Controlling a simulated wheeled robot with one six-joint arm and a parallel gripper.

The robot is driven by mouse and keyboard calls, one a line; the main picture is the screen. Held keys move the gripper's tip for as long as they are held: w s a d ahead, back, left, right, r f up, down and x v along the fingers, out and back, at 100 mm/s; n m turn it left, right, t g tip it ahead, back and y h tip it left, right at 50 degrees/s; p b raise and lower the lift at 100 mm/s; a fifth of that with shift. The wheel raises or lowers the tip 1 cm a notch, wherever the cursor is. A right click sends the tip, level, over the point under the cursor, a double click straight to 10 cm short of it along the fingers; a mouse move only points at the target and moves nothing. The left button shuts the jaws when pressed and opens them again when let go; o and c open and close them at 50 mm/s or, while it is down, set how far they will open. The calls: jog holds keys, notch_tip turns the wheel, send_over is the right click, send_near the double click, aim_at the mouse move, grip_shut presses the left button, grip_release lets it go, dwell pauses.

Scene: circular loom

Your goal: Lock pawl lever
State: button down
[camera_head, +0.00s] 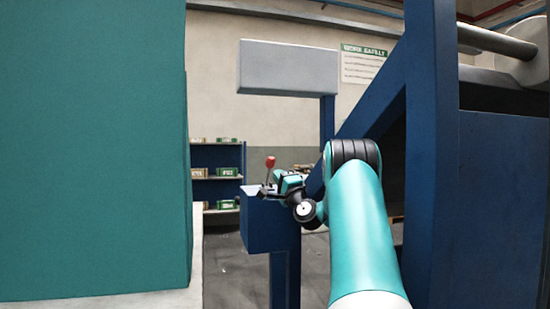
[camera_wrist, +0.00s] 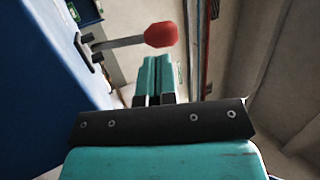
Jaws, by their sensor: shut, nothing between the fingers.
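The pawl lever shows as a red knob (camera_head: 270,162) on a thin stem, standing about upright above the blue post in the head view. In the wrist view the red knob (camera_wrist: 161,35) is on a grey shaft (camera_wrist: 120,42) that comes out of a dark slotted plate (camera_wrist: 86,50) on a blue face. My gripper (camera_head: 268,189) is beside the lever's lower part in the head view. In the wrist view its teal fingers (camera_wrist: 154,62) are together and empty, with the knob just beyond their tips. I cannot tell whether they touch the lever.
A blue post (camera_head: 270,226) stands under the lever. A large teal cabinet (camera_head: 95,150) fills the left, and a blue machine frame (camera_head: 432,150) rises at right. A grey box (camera_head: 288,68) hangs above. Shelves with boxes (camera_head: 217,172) stand behind.

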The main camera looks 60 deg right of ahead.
aim_at(272, 166)
jog(key=shift+r+p+x, duration=0.25)
jog(key=shift+p+x, duration=0.8)
jog(key=shift+x, duration=0.1)
jog(key=shift+w+d+r+p, duration=0.1)
jog(key=shift+w+d+p, duration=0.2)
jog(key=shift+w+p, duration=0.35)
jog(key=shift+s+r, duration=0.1)
jog(key=shift+s, duration=0.05)
